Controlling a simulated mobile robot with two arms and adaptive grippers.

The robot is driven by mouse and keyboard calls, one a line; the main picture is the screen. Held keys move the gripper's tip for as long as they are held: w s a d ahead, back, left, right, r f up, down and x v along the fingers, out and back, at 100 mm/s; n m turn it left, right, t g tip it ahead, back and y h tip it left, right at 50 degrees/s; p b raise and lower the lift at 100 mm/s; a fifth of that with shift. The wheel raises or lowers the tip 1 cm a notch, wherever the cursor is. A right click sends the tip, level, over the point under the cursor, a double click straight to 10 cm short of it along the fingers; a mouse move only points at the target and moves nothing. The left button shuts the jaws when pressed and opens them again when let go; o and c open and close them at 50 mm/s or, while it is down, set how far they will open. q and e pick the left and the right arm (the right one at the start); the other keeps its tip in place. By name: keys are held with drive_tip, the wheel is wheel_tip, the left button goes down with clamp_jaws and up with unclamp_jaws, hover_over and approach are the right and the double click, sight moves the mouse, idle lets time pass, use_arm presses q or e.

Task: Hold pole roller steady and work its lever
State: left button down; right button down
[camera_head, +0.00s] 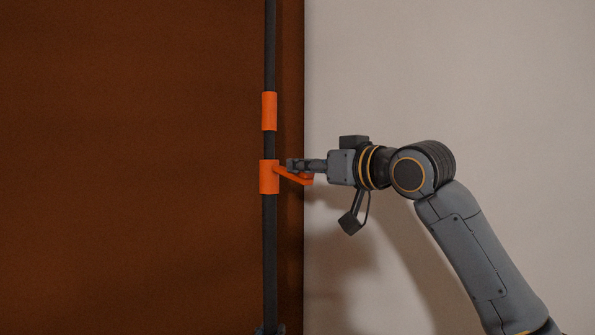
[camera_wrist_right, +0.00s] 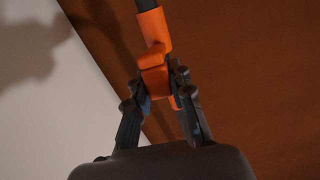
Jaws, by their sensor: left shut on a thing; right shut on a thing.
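The pole roller (camera_head: 270,235) is a dark upright pole with two orange collars, seen in the head view. An orange lever (camera_head: 300,179) sticks out to the right from the lower collar (camera_head: 269,177) and slopes slightly down. My right gripper (camera_head: 294,165) comes in from the right and is shut on the lever. In the right wrist view, its two fingers (camera_wrist_right: 155,92) sit on either side of the orange lever (camera_wrist_right: 154,78). My left gripper (camera_head: 268,329) just shows at the bottom edge, shut on the pole; most of it is out of frame.
A brown cardboard-like panel (camera_head: 130,170) stands behind the pole on the left. A pale wall (camera_head: 470,80) fills the right side, with my arm's shadow on it. The space right of the pole above my right arm is clear.

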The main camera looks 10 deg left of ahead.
drive_tip(key=shift+w+a+f, duration=0.1)
drive_tip(key=shift+f, duration=0.45)
drive_tip(key=shift+a+f, duration=0.1)
drive_tip(key=shift+f, duration=0.05)
drive_tip(key=c, duration=1.2)
unclamp_jaws()
drive_tip(key=shift+w+a+f, duration=0.1)
drive_tip(key=shift+w, duration=0.05)
drive_tip(key=o, duration=0.9)
drive_tip(key=shift+r, duration=0.2)
drive_tip(key=shift+v, duration=4.1)
